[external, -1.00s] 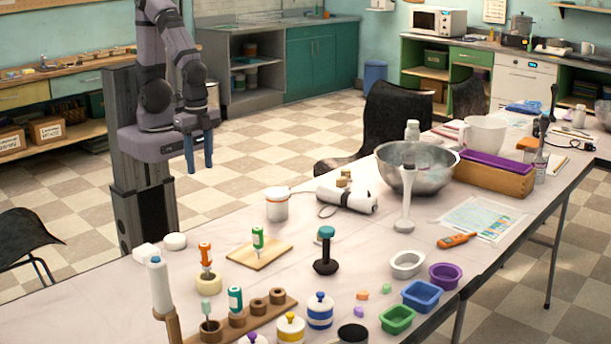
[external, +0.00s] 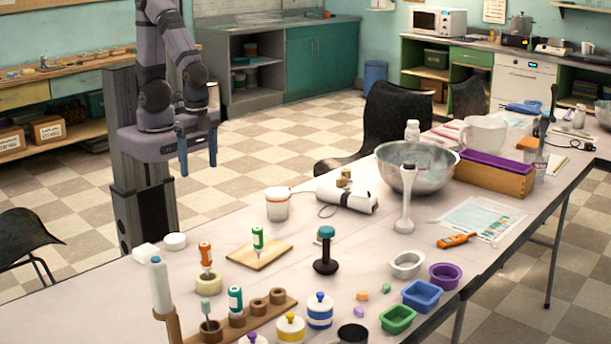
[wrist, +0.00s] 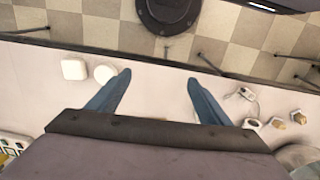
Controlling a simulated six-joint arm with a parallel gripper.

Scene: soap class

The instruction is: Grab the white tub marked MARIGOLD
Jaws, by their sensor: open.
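A white tub (external: 277,204) with a thin orange band near its top stands upright on the table's far side, left of a white roll. Its lettering is too small to read, so I cannot confirm MARIGOLD. My gripper (external: 198,170) is open and empty, with its blue fingers pointing down, left of the tub and beyond the table's far edge in the external view. In the wrist view my gripper (wrist: 160,76) shows its two fingers spread with nothing between them. I cannot clearly make out the tub in the wrist view.
A white block (external: 145,250) and a round white piece (external: 174,241) lie near the table's far left edge. The white roll (external: 350,198) is just right of the tub. Bare tabletop lies left of the tub.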

